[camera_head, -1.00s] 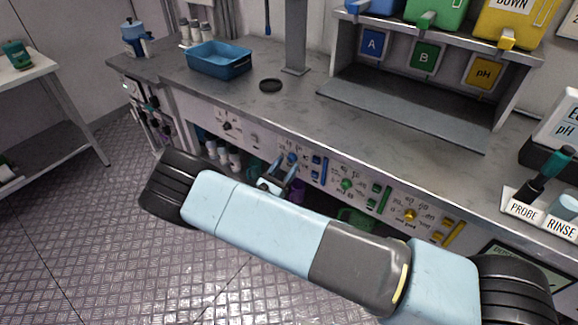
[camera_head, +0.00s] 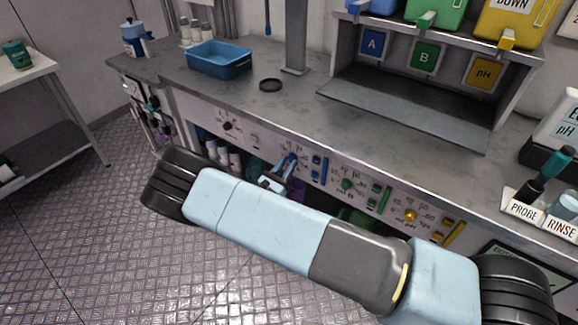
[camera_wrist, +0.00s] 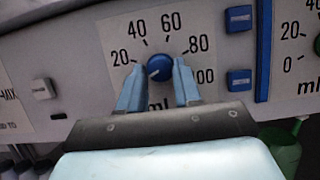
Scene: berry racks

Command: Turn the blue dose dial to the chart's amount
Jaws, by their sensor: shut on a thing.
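The blue dose dial (camera_wrist: 160,67) sits between the two light-blue fingers of my gripper (camera_wrist: 159,72), which is shut on it from both sides. Its white mark points to the lower left. Around it the numbers 20, 40, 60, 80 and 100 show; the lower left of the scale is hidden by a finger. In the head view my gripper (camera_head: 286,165) reaches the front panel below the counter and mostly covers the dial. I see no readable chart amount; a dark green board (camera_head: 522,264) at the lower right is cut off and unreadable.
Two blue buttons (camera_wrist: 239,18) and a blue vertical bar are right of the dial. A green dial (camera_head: 347,185) and a yellow dial (camera_head: 410,215) lie further right on the panel. A blue tray (camera_head: 219,62) stands on the counter above.

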